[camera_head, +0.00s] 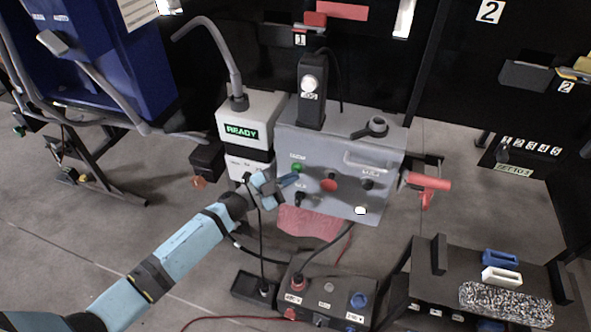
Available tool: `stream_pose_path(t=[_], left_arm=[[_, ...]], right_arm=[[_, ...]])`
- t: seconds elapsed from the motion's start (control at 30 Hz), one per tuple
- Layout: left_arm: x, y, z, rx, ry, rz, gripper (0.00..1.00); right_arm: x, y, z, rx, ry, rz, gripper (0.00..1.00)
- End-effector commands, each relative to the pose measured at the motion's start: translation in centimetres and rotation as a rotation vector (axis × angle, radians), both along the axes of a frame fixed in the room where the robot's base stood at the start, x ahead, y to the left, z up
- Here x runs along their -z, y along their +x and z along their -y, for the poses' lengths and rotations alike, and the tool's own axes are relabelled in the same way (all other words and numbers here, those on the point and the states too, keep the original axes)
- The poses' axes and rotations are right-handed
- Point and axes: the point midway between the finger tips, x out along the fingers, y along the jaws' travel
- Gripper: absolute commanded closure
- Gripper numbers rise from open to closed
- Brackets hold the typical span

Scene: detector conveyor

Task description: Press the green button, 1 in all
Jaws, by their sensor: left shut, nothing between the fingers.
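The green button (298,168) is small and round, at the upper left of the front panel of a grey box (345,150) in the middle of the view. My left gripper (290,180) is shut and empty, its blue fingertips just below and left of the green button. I cannot tell whether the tips touch the panel. The green button is visible above the fingers. My right gripper is not in view.
A red button (328,184) and dark knobs share the panel. A white unit with a READY display (241,132) stands left of it. A black control box (325,292) and a dark rack (480,285) with blue and white pieces are in front. Cables run below my arm.

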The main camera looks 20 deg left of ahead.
Motion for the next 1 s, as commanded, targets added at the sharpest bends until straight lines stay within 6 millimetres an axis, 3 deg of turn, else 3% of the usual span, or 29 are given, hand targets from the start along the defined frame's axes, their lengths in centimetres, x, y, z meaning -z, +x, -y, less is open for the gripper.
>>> stream_pose_path(t=[1.0], left_arm=[[-0.01, 0.85, 0.01, -0.001, -0.001, 0.0, 1.0]], right_arm=[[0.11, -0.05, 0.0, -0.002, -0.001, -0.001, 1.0]])
